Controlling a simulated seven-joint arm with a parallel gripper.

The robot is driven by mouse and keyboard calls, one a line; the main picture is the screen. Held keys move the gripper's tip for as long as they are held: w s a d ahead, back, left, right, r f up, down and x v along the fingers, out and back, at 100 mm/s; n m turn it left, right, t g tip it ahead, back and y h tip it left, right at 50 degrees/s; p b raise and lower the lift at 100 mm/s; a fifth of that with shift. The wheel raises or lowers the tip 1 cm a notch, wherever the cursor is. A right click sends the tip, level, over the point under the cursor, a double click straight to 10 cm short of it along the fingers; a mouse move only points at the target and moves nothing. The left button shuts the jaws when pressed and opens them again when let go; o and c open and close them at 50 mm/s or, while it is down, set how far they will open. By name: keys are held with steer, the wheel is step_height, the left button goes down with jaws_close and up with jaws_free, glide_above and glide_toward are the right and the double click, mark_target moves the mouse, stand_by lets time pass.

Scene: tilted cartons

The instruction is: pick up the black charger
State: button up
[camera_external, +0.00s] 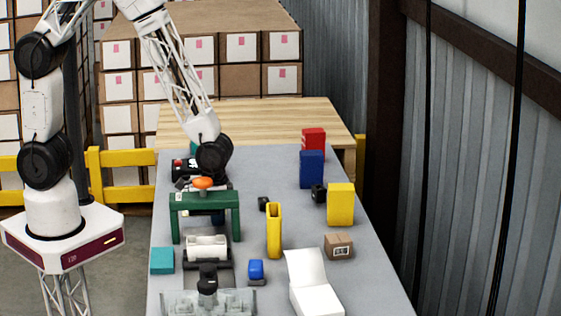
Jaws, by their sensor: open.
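My gripper (185,181) is at the end of the arm, above the far left part of the grey table. It is small and partly hidden by the wrist, and looks open with nothing seen between its fingers. A small black block (264,203) lies mid-table, to the right of the gripper. Another black object (319,193) sits between the blue box and the yellow box. I cannot tell which of these is the black charger. The gripper is apart from both.
A green frame (236,204) stands just in front of the gripper, with an orange object (203,183) near its top. A yellow carton (274,232), blue box (312,170), yellow box (341,205), brown box (339,246) and white open carton (316,296) stand to the right.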

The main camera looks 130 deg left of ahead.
stand_by(0.3)
steer(key=c, duration=1)
steer(key=shift+r, duration=0.15)
steer(key=shift+r, duration=0.7)
step_height(320, 180, up, 2)
steer(key=shift+r, duration=0.1)
steer(key=s+d, duration=0.2)
steer(key=s, duration=0.2)
steer(key=s+d, duration=0.3)
steer(key=s, duration=0.2)
steer(key=s+d+r, duration=0.1)
steer(key=s+d, duration=0.2)
steer(key=s, duration=0.2)
steer(key=shift+r, duration=0.1)
